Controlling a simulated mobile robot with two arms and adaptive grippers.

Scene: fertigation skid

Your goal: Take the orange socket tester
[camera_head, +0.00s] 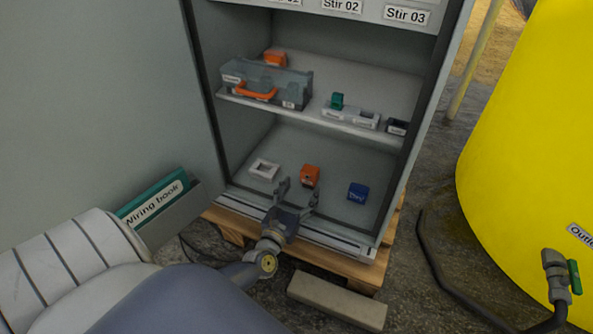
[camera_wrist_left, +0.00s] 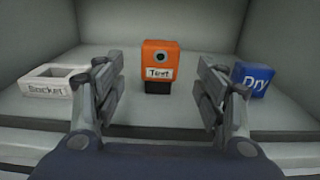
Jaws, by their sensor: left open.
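The orange socket tester (camera_head: 310,175) stands on the cabinet's bottom shelf, between a white frame and a blue box. In the left wrist view the tester (camera_wrist_left: 160,62) is orange with a round grey socket face, a "Test" label and a dark lower part. My left gripper (camera_head: 298,188) is open in front of the shelf. In the left wrist view its two fingers (camera_wrist_left: 163,88) stand to either side of the tester, which shows centred between them and farther in. No contact shows. My right gripper is in neither view.
The upper shelf (camera_head: 300,118) holds a grey toolbox (camera_head: 290,84) and small parts. A wiring book (camera_head: 155,203) is left; a yellow tank (camera_head: 530,130) is right.

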